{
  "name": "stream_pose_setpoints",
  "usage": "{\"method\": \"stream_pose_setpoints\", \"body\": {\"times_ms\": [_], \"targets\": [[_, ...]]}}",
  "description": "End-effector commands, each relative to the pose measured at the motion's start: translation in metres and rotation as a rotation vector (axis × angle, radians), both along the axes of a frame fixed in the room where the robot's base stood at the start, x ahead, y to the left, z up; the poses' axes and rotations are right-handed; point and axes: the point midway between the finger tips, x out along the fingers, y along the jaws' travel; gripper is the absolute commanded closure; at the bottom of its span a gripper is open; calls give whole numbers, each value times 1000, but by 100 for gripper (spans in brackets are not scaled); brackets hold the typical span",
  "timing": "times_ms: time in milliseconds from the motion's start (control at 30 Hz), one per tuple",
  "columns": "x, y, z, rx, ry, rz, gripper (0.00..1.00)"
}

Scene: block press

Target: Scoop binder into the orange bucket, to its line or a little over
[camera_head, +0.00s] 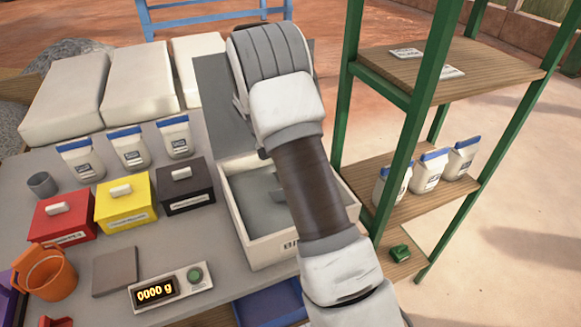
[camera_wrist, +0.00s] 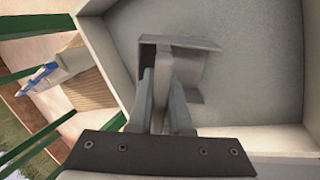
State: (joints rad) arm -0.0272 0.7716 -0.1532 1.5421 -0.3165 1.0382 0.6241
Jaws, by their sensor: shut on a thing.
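The orange bucket (camera_head: 50,283) stands at the lower left of the table, left of the scale; its line is not visible. The white-walled binder bin (camera_head: 268,251), its label partly covered by my arm, holds grey binder (camera_head: 245,190). My gripper (camera_wrist: 162,100) is shut on the handle of a grey metal scoop (camera_wrist: 192,62) in the wrist view. The scoop is over or in the binder inside the bin; I cannot tell how deep, or whether it carries powder. In the head view my arm hides the gripper.
A scale (camera_head: 171,288) reads 0000 g beside a grey plate (camera_head: 114,271). Red (camera_head: 62,219), yellow (camera_head: 126,207) and dark (camera_head: 185,190) lidded boxes stand left of the bin. A blue tray (camera_head: 270,303) lies in front. A green-framed shelf (camera_head: 407,110) stands close on the right.

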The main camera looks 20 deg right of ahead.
Motion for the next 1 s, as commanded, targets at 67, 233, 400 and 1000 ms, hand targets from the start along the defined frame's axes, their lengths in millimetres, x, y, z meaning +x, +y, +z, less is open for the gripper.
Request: {"method": "stream_pose_setpoints", "body": {"times_ms": [67,233,400,1000], "targets": [[1,1,-14,0,0,0,100],[1,3,-34,0,1,0,100],[8,13,-44,37,-23,0,100],[17,27,-67,345,-206,-7,100]]}}
